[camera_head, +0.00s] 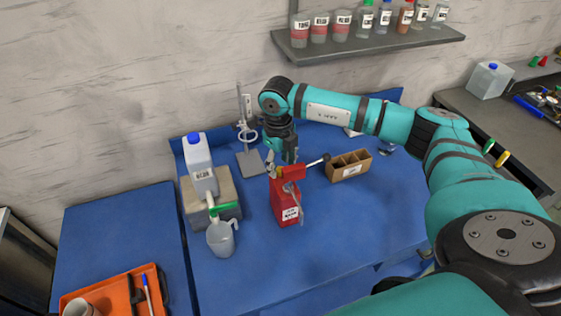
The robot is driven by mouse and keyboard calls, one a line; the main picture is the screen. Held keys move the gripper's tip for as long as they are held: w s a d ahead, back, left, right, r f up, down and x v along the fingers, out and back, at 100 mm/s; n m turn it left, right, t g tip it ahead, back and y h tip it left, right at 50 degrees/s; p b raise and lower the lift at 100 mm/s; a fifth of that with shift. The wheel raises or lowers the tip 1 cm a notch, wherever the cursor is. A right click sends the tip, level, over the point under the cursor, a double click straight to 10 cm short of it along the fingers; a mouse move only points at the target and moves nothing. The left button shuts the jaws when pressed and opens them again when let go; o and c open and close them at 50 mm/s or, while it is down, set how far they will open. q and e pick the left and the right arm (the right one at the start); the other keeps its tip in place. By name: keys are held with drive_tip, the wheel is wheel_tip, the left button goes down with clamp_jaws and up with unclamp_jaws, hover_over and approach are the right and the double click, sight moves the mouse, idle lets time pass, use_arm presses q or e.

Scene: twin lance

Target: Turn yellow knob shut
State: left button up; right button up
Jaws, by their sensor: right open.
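A small yellow piece (503,157) shows at the right, below a similar green one (489,146), near the side counter's edge. It is too small to tell whether it is a knob. My right gripper (281,160) points down over the blue table, open, just above and behind a red container (285,203). A red fitting with a dark rod sits at the container's top. I cannot tell whether the fingers touch it. A small yellowish patch beside the fingers is unclear. My left gripper is out of view.
A cardboard box (349,166) and a ring stand (247,140) are near. The front of the blue table (335,250) is clear.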

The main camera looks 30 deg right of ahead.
drive_tip(key=shift+f, duration=0.65)
clamp_jaws()
